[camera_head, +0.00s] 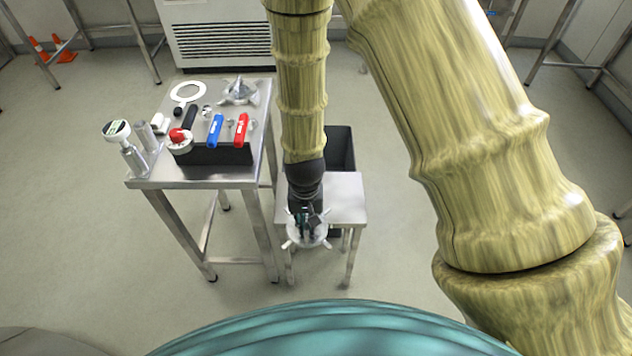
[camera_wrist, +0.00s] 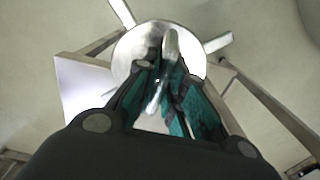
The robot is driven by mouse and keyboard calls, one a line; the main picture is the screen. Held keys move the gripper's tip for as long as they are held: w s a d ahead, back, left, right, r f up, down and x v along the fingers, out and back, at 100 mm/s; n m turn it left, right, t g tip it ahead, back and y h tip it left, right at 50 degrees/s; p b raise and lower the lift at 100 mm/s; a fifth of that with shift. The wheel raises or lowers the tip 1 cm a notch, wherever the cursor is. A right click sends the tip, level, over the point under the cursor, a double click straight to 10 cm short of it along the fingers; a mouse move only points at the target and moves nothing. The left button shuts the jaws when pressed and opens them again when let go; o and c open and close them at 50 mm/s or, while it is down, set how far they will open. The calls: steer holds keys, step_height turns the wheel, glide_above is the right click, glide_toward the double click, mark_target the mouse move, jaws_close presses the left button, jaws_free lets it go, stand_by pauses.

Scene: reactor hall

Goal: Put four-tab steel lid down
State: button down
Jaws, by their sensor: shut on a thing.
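The four-tab steel lid (camera_head: 296,236) is a round, shiny disc with tabs sticking out from its rim. It is at the front edge of the small steel table (camera_head: 346,196). In the wrist view the lid (camera_wrist: 132,48) lies just beyond my fingers, with its bar handle (camera_wrist: 169,42) between them. My gripper (camera_head: 308,222) points down and is shut on the lid's handle; the fingers also show in the wrist view (camera_wrist: 162,92). The small table's top (camera_wrist: 82,92) shows to the left of the lid there. I cannot tell whether the lid touches the table.
A larger steel table (camera_head: 150,173) at left holds a tabbed steel piece (camera_head: 239,91), a white ring (camera_head: 187,92), blue (camera_head: 215,131) and red (camera_head: 241,129) handled items and a gauge (camera_head: 117,129). A dark bin (camera_head: 340,147) stands behind the small table. Floor at left is open.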

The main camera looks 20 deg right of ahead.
steer(key=w+d, duration=0.2)
steer(key=w, duration=0.2)
steer(key=w+d+f, duration=0.1)
steer(key=w+d, duration=0.2)
steer(key=w, duration=0.2)
steer(key=w+d+p, duration=0.1)
steer(key=w+d, duration=0.1)
steer(key=w, duration=0.2)
steer(key=shift+w+d+f, duration=0.15)
steer(key=shift+w+d, duration=0.05)
steer(key=shift+d, duration=0.2)
steer(key=shift+f, duration=1.75)
steer(key=shift+f, duration=0.15)
steer(key=c, duration=1.5)
jaws_free()
step_height(320, 180, up, 12)
steer(key=shift+r, duration=0.15)
